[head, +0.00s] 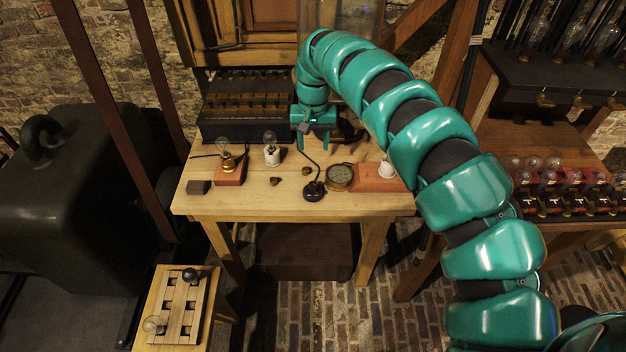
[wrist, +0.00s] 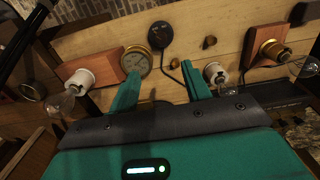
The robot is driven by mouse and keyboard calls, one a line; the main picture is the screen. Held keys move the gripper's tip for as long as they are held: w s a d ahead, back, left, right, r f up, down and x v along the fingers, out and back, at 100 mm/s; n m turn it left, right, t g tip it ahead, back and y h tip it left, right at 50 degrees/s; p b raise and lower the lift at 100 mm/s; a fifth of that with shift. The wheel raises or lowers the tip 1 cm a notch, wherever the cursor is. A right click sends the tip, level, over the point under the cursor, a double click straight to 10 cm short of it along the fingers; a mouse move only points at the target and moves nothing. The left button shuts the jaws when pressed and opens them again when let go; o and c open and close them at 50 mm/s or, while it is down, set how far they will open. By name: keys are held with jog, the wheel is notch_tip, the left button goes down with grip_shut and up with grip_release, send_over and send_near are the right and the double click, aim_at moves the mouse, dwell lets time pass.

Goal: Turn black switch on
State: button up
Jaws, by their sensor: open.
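The black switch (head: 313,191) is a small round black piece on a cord, lying near the front edge of the wooden table (head: 240,203). In the wrist view the switch (wrist: 160,34) shows beyond the fingertips, roughly centred between them, with its cord running toward me. Its on or off state is too small to tell. My gripper (head: 314,143) hangs over the back half of the table, behind the switch and apart from it. In the wrist view my gripper (wrist: 162,71) has its two teal fingers spread with nothing between them.
A brass gauge (head: 340,177) lies right of the switch, beside a wooden block with a white socket (head: 387,169). Left are a white bulb holder (head: 271,153), a brass bulb holder (head: 227,160) and small knobs (head: 275,181). Dark battery jars (head: 235,129) stand behind.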

aim_at(313, 184)
notch_tip(313, 184, down, 14)
jog(key=shift+a+p, duration=0.15)
jog(key=shift+p, duration=1.05)
jog(key=shift+w+f, duration=0.1)
jog(key=shift+f, duration=1.45)
jog(key=c, duration=1)
